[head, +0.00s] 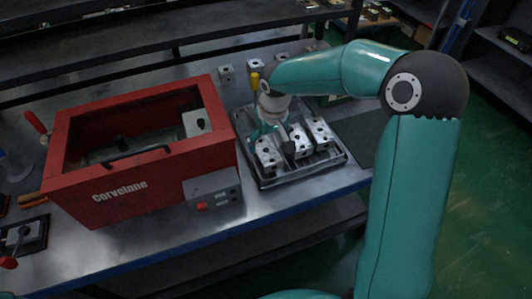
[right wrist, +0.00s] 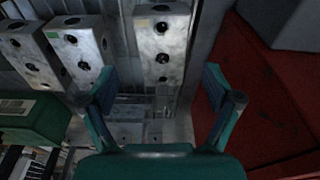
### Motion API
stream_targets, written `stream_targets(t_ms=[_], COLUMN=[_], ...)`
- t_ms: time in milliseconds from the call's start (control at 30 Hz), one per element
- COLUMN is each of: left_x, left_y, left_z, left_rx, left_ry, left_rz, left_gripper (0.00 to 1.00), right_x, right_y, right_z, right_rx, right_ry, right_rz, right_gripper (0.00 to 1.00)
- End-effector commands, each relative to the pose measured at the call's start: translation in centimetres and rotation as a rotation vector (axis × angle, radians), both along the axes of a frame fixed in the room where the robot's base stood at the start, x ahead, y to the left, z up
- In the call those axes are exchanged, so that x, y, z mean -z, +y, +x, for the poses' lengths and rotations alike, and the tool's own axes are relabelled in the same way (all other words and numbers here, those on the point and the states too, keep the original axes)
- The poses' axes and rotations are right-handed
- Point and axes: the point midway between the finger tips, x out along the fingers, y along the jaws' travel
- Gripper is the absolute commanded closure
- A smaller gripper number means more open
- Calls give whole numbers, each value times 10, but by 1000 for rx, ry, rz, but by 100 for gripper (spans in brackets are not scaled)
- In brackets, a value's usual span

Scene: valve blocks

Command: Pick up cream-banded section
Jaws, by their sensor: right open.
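Several grey metal valve blocks with dark round holes stand in a tray (head: 307,176). In the right wrist view, one block (right wrist: 162,48) has a small pale cream-yellow mark near its top edge. My right gripper (right wrist: 160,88) is open and empty. The cream-marked block lies ahead of it, between the fingertips in the picture; I cannot tell how far below. In the head view my right gripper (head: 268,132) is over the tray's left part. My left gripper is out of view.
A red open-topped box (head: 140,172) with a black handle stands close to the tray's left. More blocks (head: 226,72) stand on the bench behind. A dark mat (head: 362,136) lies right of the tray. The bench's blue front edge (head: 262,212) is clear.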

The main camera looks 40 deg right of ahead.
Motion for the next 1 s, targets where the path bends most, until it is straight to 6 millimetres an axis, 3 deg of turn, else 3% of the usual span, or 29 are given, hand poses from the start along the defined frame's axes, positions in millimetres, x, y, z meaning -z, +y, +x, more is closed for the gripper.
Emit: stream_targets(t_ms=[233, 500, 800, 1000], left_x=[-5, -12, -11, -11], left_y=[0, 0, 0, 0], left_z=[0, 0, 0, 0], left_rx=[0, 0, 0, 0], left_ry=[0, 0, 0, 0], left_rz=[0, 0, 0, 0], left_gripper=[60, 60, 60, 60], right_x=[15, 51, 56, 56], right_y=[1, 2, 2, 2], right_z=[4, 12, 13, 13], right_rx=[0, -1, -1, -1], right_ry=[3, 3, 0, -1], right_rz=[1, 0, 1, 1], right_gripper=[10, 10, 10, 44])
